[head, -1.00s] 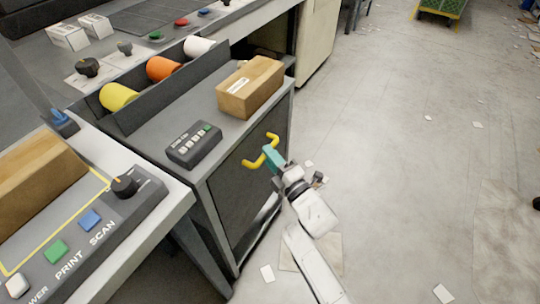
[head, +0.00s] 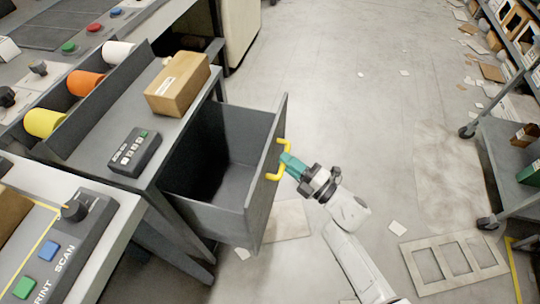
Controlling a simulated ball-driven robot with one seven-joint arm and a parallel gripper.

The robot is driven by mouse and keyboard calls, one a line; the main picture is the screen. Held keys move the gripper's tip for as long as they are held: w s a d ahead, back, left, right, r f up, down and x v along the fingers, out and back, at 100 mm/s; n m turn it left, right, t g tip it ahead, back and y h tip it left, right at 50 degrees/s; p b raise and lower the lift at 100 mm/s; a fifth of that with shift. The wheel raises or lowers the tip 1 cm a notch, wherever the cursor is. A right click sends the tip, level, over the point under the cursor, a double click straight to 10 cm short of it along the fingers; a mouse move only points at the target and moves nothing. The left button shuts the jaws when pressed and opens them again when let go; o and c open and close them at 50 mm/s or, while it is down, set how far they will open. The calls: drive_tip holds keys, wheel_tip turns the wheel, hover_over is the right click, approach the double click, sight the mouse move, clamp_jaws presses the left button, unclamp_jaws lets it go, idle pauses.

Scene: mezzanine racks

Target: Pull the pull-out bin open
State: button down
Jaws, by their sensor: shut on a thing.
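The grey pull-out bin (head: 234,208) stands out from the cabinet under the counter, and its empty inside shows from above. Its yellow handle (head: 275,177) is on the front panel, facing right. My gripper (head: 286,164), with teal fingers, is shut on the yellow handle. My fingers hide the middle of the handle. My arm reaches in from the lower right.
A cardboard box (head: 178,84) and a dark keypad (head: 135,152) lie on the counter above the bin. A wheeled shelf cart (head: 507,150) stands at the right. A pale pallet-like frame (head: 453,262) lies on the floor. Open floor lies between.

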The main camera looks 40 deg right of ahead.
drive_tip(key=shift+s+d+f, duration=0.1)
drive_tip(key=shift+s+d, duration=0.3)
drive_tip(key=shift+s, duration=0.15)
drive_tip(key=c, duration=1.1)
unclamp_jaws()
drive_tip(key=v, duration=1)
drive_tip(key=shift+s+b, duration=0.35)
drive_tip(key=shift+b, duration=0.05)
drive_tip(key=shift+d, duration=0.1)
